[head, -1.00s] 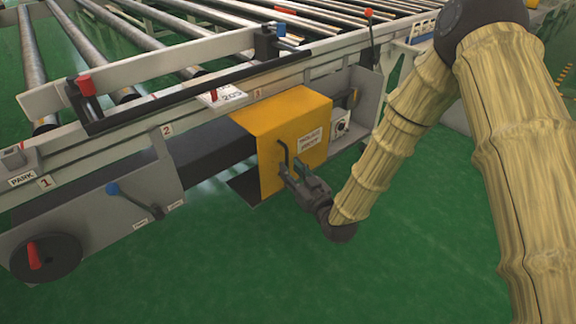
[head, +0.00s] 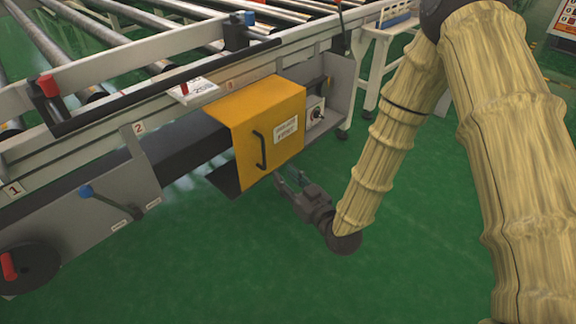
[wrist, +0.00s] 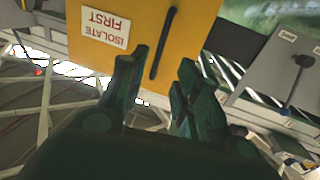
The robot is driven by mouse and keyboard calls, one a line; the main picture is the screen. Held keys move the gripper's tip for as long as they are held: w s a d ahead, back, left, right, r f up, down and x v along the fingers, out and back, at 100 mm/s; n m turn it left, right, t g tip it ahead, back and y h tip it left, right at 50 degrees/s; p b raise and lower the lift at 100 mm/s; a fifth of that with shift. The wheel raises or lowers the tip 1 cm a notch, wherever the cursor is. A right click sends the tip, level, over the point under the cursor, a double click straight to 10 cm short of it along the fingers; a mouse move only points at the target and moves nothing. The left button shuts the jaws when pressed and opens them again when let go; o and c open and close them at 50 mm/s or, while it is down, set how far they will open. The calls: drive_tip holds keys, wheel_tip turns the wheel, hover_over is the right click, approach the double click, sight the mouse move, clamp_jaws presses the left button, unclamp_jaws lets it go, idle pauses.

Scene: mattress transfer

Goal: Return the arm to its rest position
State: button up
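My arm, in a ribbed tan sleeve (head: 385,150), reaches down from the upper right in the head view. My gripper (head: 289,178) is at its lower end, in front of and below the right part of a yellow cover (head: 225,108). In the wrist view my gripper (wrist: 166,62) has its two dark fingers apart, with nothing between them. The cover's black handle (head: 260,150) is clear of the fingers. The handle also shows beyond the fingertips in the wrist view (wrist: 162,42), near an "ISOLATE FIRST" label (wrist: 105,28).
A roller conveyor (head: 130,108) with grey side panels runs along the left and back. Its red-knobbed wheel (head: 25,268) is at lower left, and a blue-knobbed lever (head: 108,200) is on the panel. The green floor (head: 230,270) in front is clear. A sign board (head: 563,25) stands at far right.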

drive_tip(key=s+d+f+m+g+h, duration=0.25)
drive_tip(key=s+d+f, duration=0.35)
drive_tip(key=f, duration=0.5)
drive_tip(key=s+d+f+m+g+h, duration=0.1)
drive_tip(key=s+d+f+g+h, duration=0.4)
drive_tip(key=f, duration=0.5)
drive_tip(key=s+d+f+m+g+h, duration=0.1)
drive_tip(key=s+d+f+m+g, duration=0.15)
drive_tip(key=s+d, duration=0.4)
drive_tip(key=s+d+f+m+g+h, duration=0.1)
drive_tip(key=s+d+f+g, duration=0.2)
drive_tip(key=s, duration=0.7)
drive_tip(key=s+d+f+m+g+h, duration=0.1)
drive_tip(key=s+d+f, duration=0.35)
drive_tip(key=s, duration=0.35)
wheel_tip(320, 180, up, 34)
drive_tip(key=d+p, duration=0.1)
drive_tip(key=p, duration=3.2)
drive_tip(key=shift+p, duration=0.3)
drive_tip(key=shift+h, duration=0.25)
